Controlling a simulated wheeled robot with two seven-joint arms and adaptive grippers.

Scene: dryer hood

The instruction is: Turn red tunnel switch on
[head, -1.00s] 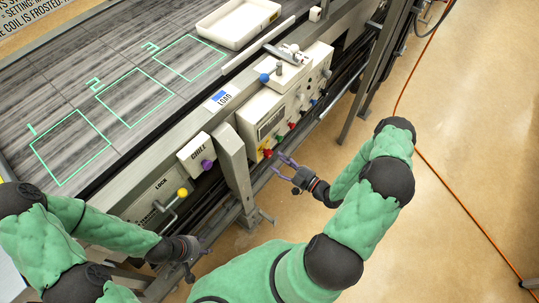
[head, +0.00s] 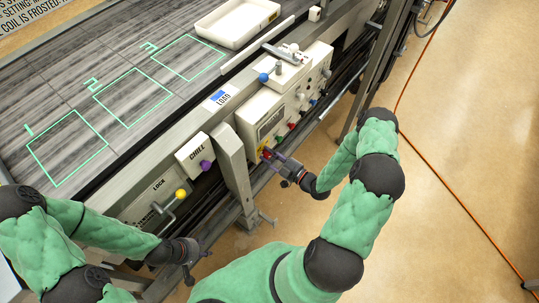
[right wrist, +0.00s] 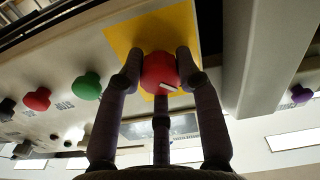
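A red knob (right wrist: 160,72) with a white mark sits on a yellow square plate (right wrist: 128,36) on the underside-facing panel in the right wrist view. My right gripper (right wrist: 160,65) has its fingertips on either side of this knob, very close to it; whether they press on it is unclear. In the head view my right gripper (head: 272,157) reaches the near lower corner of the white control box (head: 252,112) and partly hides the knob. A second red knob (right wrist: 37,98) is farther left in the wrist view. My left gripper (head: 196,262) is empty, with fingers apart, low beside the machine.
A green knob (right wrist: 88,86) lies between the two red knobs. A purple knob (head: 205,165) is on the CHILL box (head: 193,152). A metal post (head: 234,165) stands left of the control box. A yellow-knobbed lever (head: 182,193) is farther left. Floor at the right is clear except an orange cable (head: 455,193).

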